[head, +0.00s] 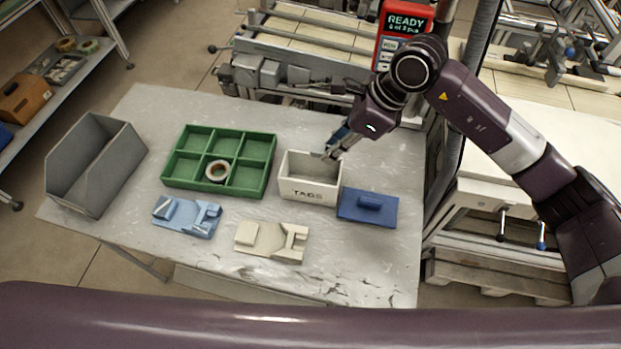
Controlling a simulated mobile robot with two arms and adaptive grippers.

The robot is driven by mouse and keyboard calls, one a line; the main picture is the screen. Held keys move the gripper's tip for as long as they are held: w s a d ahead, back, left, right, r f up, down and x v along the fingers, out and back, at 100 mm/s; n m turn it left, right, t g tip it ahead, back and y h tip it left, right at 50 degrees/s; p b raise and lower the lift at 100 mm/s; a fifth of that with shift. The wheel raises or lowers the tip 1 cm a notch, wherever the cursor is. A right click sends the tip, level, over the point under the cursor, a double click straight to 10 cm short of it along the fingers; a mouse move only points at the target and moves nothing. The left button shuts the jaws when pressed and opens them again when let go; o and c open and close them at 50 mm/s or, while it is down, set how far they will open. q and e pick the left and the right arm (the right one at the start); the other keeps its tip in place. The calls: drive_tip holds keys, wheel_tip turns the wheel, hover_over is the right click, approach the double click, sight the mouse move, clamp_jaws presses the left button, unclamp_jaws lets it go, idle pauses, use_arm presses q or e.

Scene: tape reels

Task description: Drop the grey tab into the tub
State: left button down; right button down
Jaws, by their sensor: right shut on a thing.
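The tub (308,191) is a cream open-topped box with "TABS" on its front, standing on the grey table right of the middle. My right gripper (335,149) reaches in from the right, pointing down over the back right part of the tub's opening. It is shut on the small grey tab (329,154), which is hard to make out at the fingertips. I cannot tell how far the tab is below the rim. The tub's floor is partly hidden. My left gripper is not in view.
A blue lid (367,206) with a handle lies right of the tub. A green divided tray (220,187) holding a tape reel (217,171) stands to its left. A blue fixture (186,216), a cream fixture (270,241) and a grey bin (95,165) share the table (375,265).

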drive_tip(key=shift+f, duration=0.25)
drive_tip(key=c, duration=1.6)
unclamp_jaws()
drive_tip(key=v, duration=1.2)
drive_tip(key=shift+a+r, duration=0.1)
